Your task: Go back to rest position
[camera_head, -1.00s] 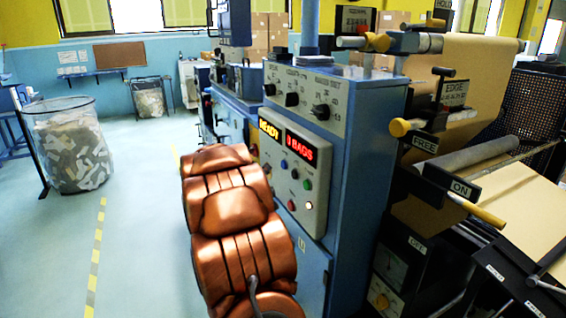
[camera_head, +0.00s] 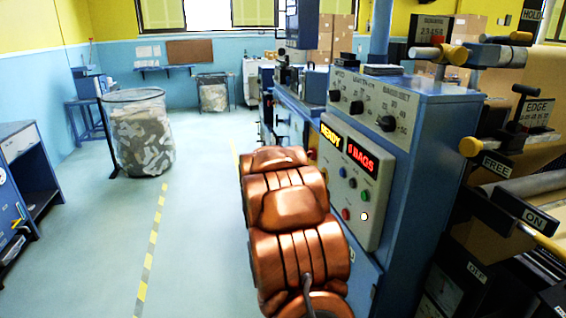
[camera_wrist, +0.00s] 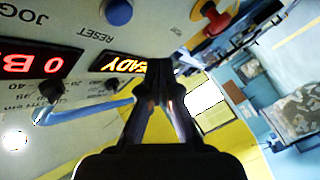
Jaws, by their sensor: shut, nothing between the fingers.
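My gripper (camera_wrist: 160,85) shows in the wrist view with its dark fingers together and nothing between them. In the head view my copper-coloured arm rises in front of the blue machine (camera_head: 420,190), and the gripper itself is hidden. The control panel (camera_head: 350,185) there shows lit READY and BAGS displays, several buttons and a glowing white lamp. Three black knobs sit above it.
A mesh bin of scrap paper (camera_head: 140,140) stands on the left, with a smaller bin (camera_head: 213,95) farther back. A blue bench (camera_head: 30,170) is at the left edge. Levers and the kraft roll (camera_head: 500,85) are on the right. Open floor (camera_head: 200,200) lies left of my arm.

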